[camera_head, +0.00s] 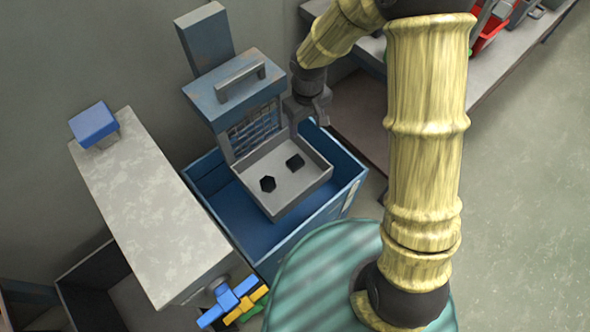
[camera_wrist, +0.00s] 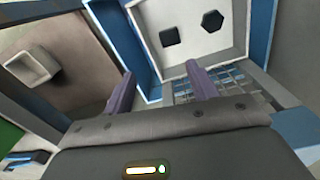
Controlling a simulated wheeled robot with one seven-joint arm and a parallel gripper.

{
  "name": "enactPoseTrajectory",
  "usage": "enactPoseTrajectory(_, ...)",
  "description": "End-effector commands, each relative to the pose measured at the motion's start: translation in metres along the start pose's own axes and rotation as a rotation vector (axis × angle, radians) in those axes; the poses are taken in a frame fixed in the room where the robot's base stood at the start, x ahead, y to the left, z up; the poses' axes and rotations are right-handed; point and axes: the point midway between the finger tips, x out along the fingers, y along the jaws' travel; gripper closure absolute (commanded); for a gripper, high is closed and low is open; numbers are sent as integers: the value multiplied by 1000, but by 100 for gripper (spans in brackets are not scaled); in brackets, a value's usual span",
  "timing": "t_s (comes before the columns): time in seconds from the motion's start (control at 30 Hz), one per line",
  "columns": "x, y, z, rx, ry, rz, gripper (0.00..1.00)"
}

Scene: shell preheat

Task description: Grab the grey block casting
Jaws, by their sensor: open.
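A dark grey, squarish block casting (camera_head: 295,161) lies in a shallow light-grey tray (camera_head: 262,163), toward its right side. In the wrist view the block (camera_wrist: 169,36) lies beyond the fingertips. A dark hexagonal piece (camera_head: 268,184) lies apart from it in the same tray, and also shows in the wrist view (camera_wrist: 212,21). My gripper (camera_head: 309,113) is near the tray's far right corner, apart from the block. In the wrist view its two purple-grey fingers (camera_wrist: 160,84) are spread with nothing between them.
The tray sits at a blue open-topped box (camera_head: 347,187), in front of a blue housing with a handle (camera_head: 240,76) and a grid front. A grey cabinet (camera_head: 155,210) with a blue-and-yellow valve handle (camera_head: 232,301) stands left. A shelf with a red bin (camera_head: 488,36) is at upper right.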

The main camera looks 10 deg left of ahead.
Motion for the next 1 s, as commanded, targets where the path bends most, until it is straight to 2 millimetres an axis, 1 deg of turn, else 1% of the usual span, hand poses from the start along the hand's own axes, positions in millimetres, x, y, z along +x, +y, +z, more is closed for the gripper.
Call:
enactPoseTrajectory(0.03, 22, -10, -9, -34, -7, -7, 42)
enactPoseTrajectory(0.1, 34, -18, -17, -65, -13, -13, 42)
enactPoseTrajectory(0.23, 40, -24, -23, -90, -18, -16, 42)
enactPoseTrajectory(0.5, 39, -24, -23, -89, -18, -16, 42)
enactPoseTrajectory(0.63, 46, -24, -22, -89, -19, -17, 42)
enactPoseTrajectory(0.77, 66, -25, -21, -90, -21, -17, 42)
enactPoseTrajectory(1.0, 108, -26, -20, -89, -22, -17, 42)
